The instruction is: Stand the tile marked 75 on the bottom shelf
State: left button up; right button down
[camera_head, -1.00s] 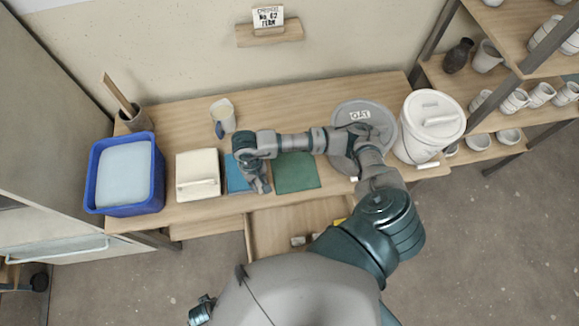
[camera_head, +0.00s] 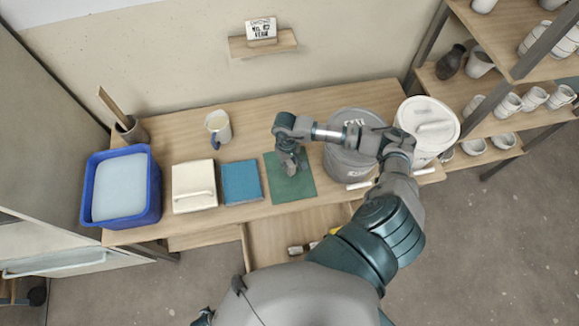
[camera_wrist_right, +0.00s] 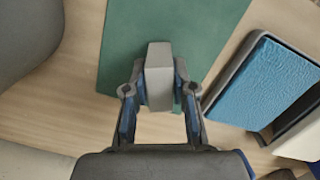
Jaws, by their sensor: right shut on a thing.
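My right gripper (camera_head: 290,170) is over the green mat (camera_head: 298,190) on the workbench, pointing down. In the right wrist view its fingers (camera_wrist_right: 160,100) are shut on a small light grey block (camera_wrist_right: 160,62), with the green mat beyond it. No number can be read on the block. No mark 75 is readable anywhere. A shelf rack (camera_head: 490,108) with cups stands at the right. My left gripper is not visible.
A grey bucket (camera_head: 345,165) and a white bucket (camera_head: 427,112) stand to the right. A drawer (camera_head: 270,235) is open in front.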

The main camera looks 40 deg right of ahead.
jog(key=f, duration=0.2)
jog(key=shift+d+f, duration=0.25)
jog(key=shift+f, duration=0.15)
jog(key=c, duration=1)
grip_release()
jog(key=shift+a, duration=0.2)
jog(key=shift+o, duration=0.2)
jog(key=shift+r, duration=0.1)
